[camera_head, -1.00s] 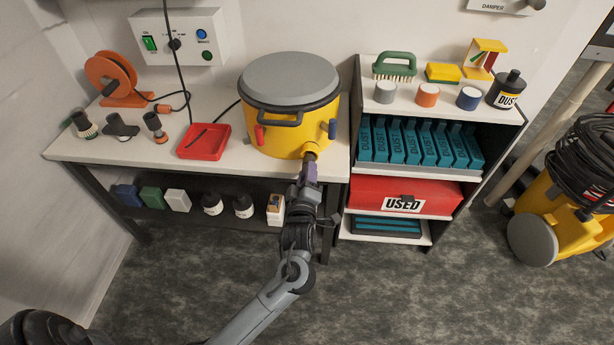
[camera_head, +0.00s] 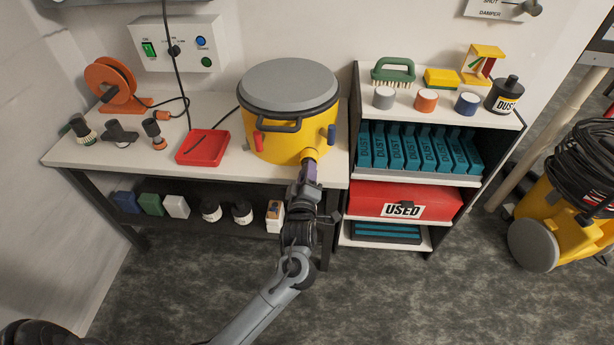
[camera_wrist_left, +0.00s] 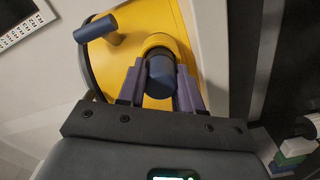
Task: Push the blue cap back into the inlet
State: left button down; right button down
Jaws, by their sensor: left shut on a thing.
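The yellow drum (camera_head: 288,128) with a grey lid stands on the bench. Its short yellow inlet (camera_head: 311,155) sticks out low on the front; the inlet's ring also shows in the left wrist view (camera_wrist_left: 160,42). My left gripper (camera_head: 308,172) is at the inlet. In the wrist view its purple fingers (camera_wrist_left: 160,84) are shut on the sides of the blue cap (camera_wrist_left: 159,77). The cap is in line with the inlet, at its mouth; how deep it sits is hidden. The head view hides the cap behind the fingers. My right gripper is not in view.
A blue-handled latch (camera_wrist_left: 97,29) sticks out of the drum beside the inlet. A red tray (camera_head: 204,148) lies left of the drum. A shelf unit (camera_head: 434,180) with teal dust cartridges stands close on the right. Open floor lies in front.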

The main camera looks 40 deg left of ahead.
pick_arm(q)
jog(key=shift+w+a, duration=0.3)
jog(key=shift+w, duration=0.15)
jog(key=c, duration=0.7)
grip_release()
jog(key=shift+s+d, duration=0.35)
jog(key=shift+s, duration=0.15)
jog(key=shift+p+v, duration=1.7)
jog(key=shift+v, duration=3.15)
